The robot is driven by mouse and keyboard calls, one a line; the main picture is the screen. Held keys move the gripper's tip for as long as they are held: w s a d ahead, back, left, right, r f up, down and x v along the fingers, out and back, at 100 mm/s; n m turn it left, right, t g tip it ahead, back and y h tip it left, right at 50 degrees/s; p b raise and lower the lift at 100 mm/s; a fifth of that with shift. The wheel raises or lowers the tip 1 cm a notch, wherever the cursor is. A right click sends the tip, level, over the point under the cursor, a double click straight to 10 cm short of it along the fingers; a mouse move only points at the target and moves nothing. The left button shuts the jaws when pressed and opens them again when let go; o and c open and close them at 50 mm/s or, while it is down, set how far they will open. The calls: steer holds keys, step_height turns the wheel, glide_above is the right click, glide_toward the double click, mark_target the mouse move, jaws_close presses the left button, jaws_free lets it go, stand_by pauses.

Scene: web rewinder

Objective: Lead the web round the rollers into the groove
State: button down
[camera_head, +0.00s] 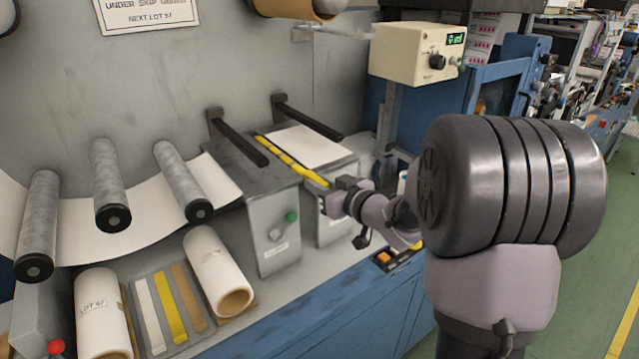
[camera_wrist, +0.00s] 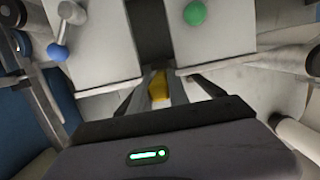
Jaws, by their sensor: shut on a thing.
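The white web (camera_head: 150,215) runs in a curve behind and below several grey rollers (camera_head: 108,180) at the left, and its right part reaches the grey table block (camera_head: 272,228). A dark gap, seemingly the groove, lies between this block and a second one, and shows in the wrist view (camera_wrist: 150,32). My gripper (camera_head: 327,196) is at the strip's near end, shut on a yellow piece (camera_wrist: 158,86) that seems to be this strip. The fingers partly hide it.
Two dark bars (camera_head: 305,115) stick out over the blocks. Green (camera_head: 291,216) and grey knobs sit on the left block's front. White rolls (camera_head: 217,270) and a tray of tape strips (camera_head: 168,310) lie at the front left. A control box (camera_head: 415,52) stands behind my arm.

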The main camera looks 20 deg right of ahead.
steer(key=c, duration=1.2)
jaws_free()
steer(key=shift+o, duration=0.2)
steer(key=s+d+r+m+g+h+p, duration=0.1)
steer(key=s+d+r+m+h+p, duration=0.2)
steer(key=s, duration=0.5)
steer(key=s+d+r+m+g+h+p, duration=0.15)
steer(key=s+r+h, duration=0.25)
steer(key=s, duration=0.4)
steer(key=s+a+f+m+g+y, duration=0.1)
steer(key=s+a+f+g+y, duration=0.1)
steer(key=s+a, duration=0.7)
steer(key=s+a+f+m+g+y, duration=0.1)
steer(key=s+a+g+y, duration=0.2)
steer(key=s+a, duration=0.6)
steer(key=shift+s+a+f+m+g+b, duration=0.3)
steer(key=shift+a+f+m+g+b, duration=0.1)
steer(key=shift+a+g, duration=0.65)
